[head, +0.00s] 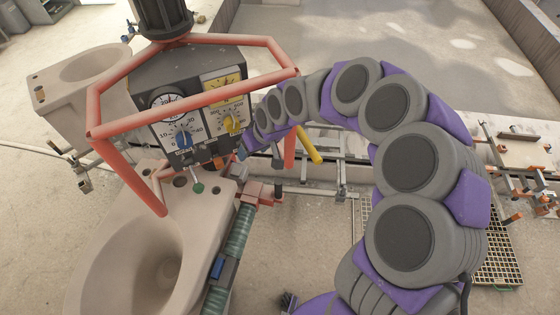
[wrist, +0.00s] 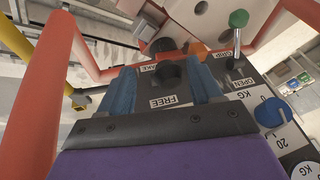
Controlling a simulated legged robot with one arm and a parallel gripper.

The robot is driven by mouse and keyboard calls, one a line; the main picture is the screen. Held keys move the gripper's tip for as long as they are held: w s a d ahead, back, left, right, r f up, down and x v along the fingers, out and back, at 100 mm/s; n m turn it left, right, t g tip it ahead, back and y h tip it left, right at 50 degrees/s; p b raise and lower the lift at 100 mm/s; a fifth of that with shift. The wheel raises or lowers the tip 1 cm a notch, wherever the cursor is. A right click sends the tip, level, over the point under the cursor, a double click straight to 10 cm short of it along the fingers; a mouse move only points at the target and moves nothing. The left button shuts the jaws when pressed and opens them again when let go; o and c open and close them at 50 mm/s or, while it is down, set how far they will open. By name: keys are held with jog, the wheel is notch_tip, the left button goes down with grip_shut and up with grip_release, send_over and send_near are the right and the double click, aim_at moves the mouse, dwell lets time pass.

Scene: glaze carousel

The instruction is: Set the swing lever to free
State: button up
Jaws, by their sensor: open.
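The swing lever (wrist: 172,75) shows in the wrist view as a black knob between my fingers, with labels reading FREE and partly hidden "AKE" beside it. A second dark part (wrist: 163,46) lies just beyond it. Which label the lever is set to I cannot tell. My gripper (wrist: 164,76) is open, its two blue fingers on either side of the knob; contact is not clear. In the head view my gripper (head: 247,147) is at the right side of the grey control box (head: 190,72), and the lever is hidden there.
A red tube frame (head: 195,100) surrounds the box; its bars pass close to my gripper. A green-knobbed lever (wrist: 238,20) by GRIP and OPEN labels stands right of my fingers. A toilet bowl (head: 150,250) is below.

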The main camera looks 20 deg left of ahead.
jog(key=s+d+b, duration=0.1)
jog(key=d+b, duration=0.1)
jog(key=d, duration=0.7)
jog(key=shift+s+d, duration=0.15)
jog(key=shift+d, duration=0.15)
